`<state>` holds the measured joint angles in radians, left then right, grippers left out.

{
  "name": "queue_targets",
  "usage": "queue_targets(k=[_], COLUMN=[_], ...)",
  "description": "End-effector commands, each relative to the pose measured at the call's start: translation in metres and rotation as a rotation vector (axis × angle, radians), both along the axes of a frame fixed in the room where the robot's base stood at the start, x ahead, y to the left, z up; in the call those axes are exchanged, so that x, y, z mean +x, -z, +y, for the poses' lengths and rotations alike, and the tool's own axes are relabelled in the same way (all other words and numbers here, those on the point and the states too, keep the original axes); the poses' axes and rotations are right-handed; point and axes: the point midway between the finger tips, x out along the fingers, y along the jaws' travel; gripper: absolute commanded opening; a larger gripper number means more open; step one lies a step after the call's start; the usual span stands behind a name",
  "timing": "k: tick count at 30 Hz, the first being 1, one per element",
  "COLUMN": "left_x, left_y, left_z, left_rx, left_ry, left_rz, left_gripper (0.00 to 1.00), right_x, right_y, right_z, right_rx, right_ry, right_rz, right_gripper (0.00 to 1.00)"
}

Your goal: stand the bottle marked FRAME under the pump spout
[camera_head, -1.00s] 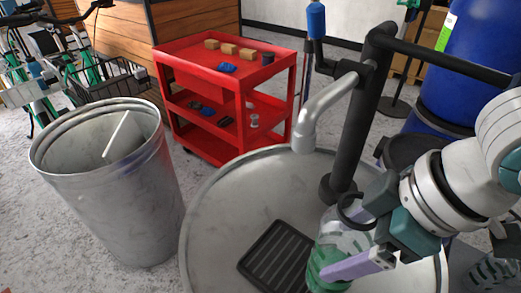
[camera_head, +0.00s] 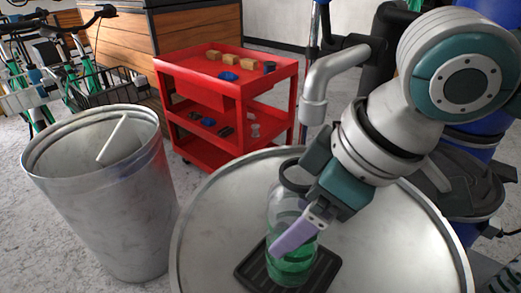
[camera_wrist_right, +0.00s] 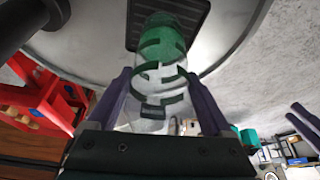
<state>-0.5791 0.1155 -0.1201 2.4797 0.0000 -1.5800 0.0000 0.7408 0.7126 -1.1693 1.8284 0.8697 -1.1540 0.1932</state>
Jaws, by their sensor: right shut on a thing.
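A clear bottle with green in its lower part (camera_head: 292,268) is upright between the fingers of my right gripper (camera_head: 300,228). Dark green marks show on the bottle in the right wrist view (camera_wrist_right: 160,72), but I cannot read them. The bottle is over the black ribbed drip tray (camera_head: 322,275); I cannot tell whether its base touches. The grey pump spout (camera_head: 314,105) points down above and beyond the bottle in the head view. Two purple fingers, apart and empty, show at the right wrist view's right edge, apparently my left gripper (camera_wrist_right: 306,133).
The tray lies on a round metal drum top (camera_head: 215,235). The black pump post (camera_head: 378,75) stands behind my right arm. An open metal bin (camera_head: 105,200) is at left, a red cart (camera_head: 215,95) behind, and blue barrels (camera_head: 480,155) at right.

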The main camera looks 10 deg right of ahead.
Motion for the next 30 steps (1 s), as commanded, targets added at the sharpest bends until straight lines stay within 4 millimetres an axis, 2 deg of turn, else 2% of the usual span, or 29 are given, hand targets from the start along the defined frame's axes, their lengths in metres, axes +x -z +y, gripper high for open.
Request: queue_targets(k=[1,5,14,17,24,30], left_x=[0.0,0.0,0.0,0.0,0.0,0.0], left_y=[0.0,0.0,-0.001,-0.005,-0.016,-0.022], left_z=[0.0,0.0,0.001,0.002,0.002,0.002], left_rx=[0.0,0.0,0.004,0.007,0.009,0.009], left_ry=[0.0,0.0,0.003,0.004,0.006,0.005], left_rz=[0.0,0.0,-0.001,0.0,0.0,0.0], left_gripper=[0.5,0.5,0.5,0.5,0.5,0.5], right_x=[0.0,0.0,0.0,-0.003,-0.017,-0.026], right_y=[0.001,0.001,-0.003,-0.016,-0.066,-0.1], right_z=[0.0,0.0,0.0,-0.004,-0.019,-0.029], right_rx=[0.001,0.0,0.0,0.001,0.0,0.0], right_ry=[0.0,0.0,-0.001,-0.001,-0.001,0.002], right_rz=[0.001,0.0,-0.002,-0.002,-0.005,-0.002], right_gripper=[0.86,1.0,1.0,1.0,1.0,1.0])
